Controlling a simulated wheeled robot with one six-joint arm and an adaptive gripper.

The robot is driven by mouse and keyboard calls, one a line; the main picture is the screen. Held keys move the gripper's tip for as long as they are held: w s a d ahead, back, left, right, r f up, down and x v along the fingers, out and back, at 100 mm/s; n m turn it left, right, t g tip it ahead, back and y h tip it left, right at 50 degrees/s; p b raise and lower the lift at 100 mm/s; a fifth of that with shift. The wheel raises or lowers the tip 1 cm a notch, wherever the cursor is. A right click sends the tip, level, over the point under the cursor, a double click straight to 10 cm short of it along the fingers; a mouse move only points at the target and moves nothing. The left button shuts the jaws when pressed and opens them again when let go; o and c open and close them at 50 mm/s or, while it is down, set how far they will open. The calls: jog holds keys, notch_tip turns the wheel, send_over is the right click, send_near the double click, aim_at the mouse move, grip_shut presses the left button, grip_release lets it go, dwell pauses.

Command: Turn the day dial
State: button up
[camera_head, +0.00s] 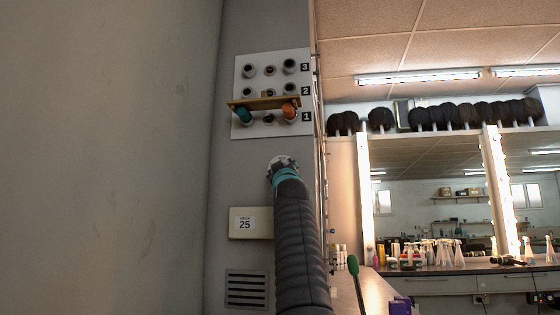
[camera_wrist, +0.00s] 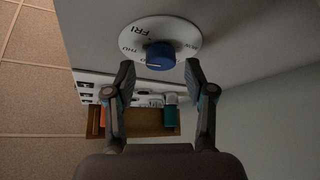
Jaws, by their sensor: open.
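The day dial (camera_wrist: 190,30) is a round white plate with day names around its rim; FRI reads clearly, and other labels are partly legible. A blue knob (camera_wrist: 160,56) with a pale mark stands at its centre. My gripper (camera_wrist: 160,73) is open, with one fingertip on each side just short of the knob and nothing between them. I cannot tell whether either finger touches the knob. In the head view my gripper (camera_head: 281,165) is at the grey wall column, and my arm hides most of the dial there.
A white panel (camera_head: 242,72) with several round sockets and the numbers 1 to 3 is above my gripper. A brown ledge (camera_head: 262,103) crosses it, with teal and orange pieces at its ends. A pale box marked 25 (camera_head: 236,223) and a vent (camera_head: 247,289) are below.

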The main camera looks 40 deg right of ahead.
jog(key=shift+w+d+r, duration=0.15)
jog(key=shift+w+d, duration=0.05)
jog(key=shift+w, duration=0.1)
jog(key=shift+w+d+r+p, duration=0.1)
jog(key=shift+w+d+p, duration=0.1)
jog(key=shift+w+p, duration=0.1)
jog(key=c, duration=0.8)
